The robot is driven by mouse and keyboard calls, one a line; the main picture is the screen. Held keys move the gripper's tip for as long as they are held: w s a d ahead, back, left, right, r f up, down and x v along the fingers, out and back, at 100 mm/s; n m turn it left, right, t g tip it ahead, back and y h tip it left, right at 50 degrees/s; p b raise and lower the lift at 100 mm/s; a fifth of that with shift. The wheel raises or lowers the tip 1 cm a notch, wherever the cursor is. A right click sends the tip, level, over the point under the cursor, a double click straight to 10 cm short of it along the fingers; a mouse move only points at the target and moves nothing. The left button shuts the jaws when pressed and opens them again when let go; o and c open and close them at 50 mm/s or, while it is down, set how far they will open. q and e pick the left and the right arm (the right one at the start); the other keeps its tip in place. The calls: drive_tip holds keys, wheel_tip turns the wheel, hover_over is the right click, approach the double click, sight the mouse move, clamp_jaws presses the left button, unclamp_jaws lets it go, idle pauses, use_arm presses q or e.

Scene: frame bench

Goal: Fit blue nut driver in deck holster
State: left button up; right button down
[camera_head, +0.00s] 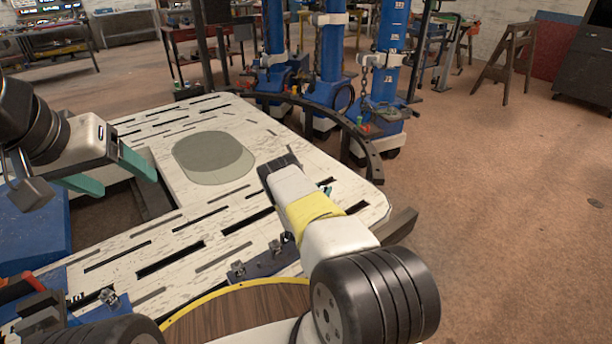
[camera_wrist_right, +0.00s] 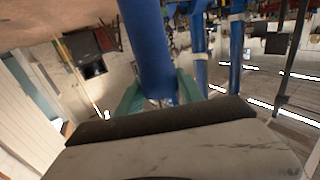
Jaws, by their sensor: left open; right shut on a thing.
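My right gripper (camera_wrist_right: 158,100) is shut, with its teal fingers at the middle of the right wrist view. A blue shape lies between them, but I cannot clearly separate the blue nut driver from the blue posts behind. In the head view the right wrist hangs over the white slotted deck (camera_head: 185,225) and hides its fingers. My left gripper (camera_head: 118,178) is open and empty at the deck's left side. Small metal clips on a blue strip (camera_head: 265,262) sit at the deck's near side; I cannot tell whether they are the deck holster.
A grey-green oval patch (camera_head: 213,157) lies on the deck. A dark curved rail (camera_head: 340,125) and blue posts (camera_head: 388,65) stand beyond it. A round wooden top with a yellow rim (camera_head: 235,310) is in front. A red-handled item (camera_head: 18,290) lies at left.

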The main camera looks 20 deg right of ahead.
drive_tip(key=shift+f, duration=1.15)
drive_tip(key=c, duration=0.7)
unclamp_jaws()
drive_tip(key=shift+c, duration=0.2)
drive_tip(key=shift+o, duration=0.3)
drive_tip(key=shift+f, duration=0.1)
drive_tip(key=shift+s+f, duration=0.1)
drive_tip(key=shift+f, duration=0.05)
drive_tip(key=v, duration=0.7)
drive_tip(key=shift+s+a, duration=0.2)
drive_tip(key=shift+a, duration=0.05)
drive_tip(key=shift+r, duration=0.2)
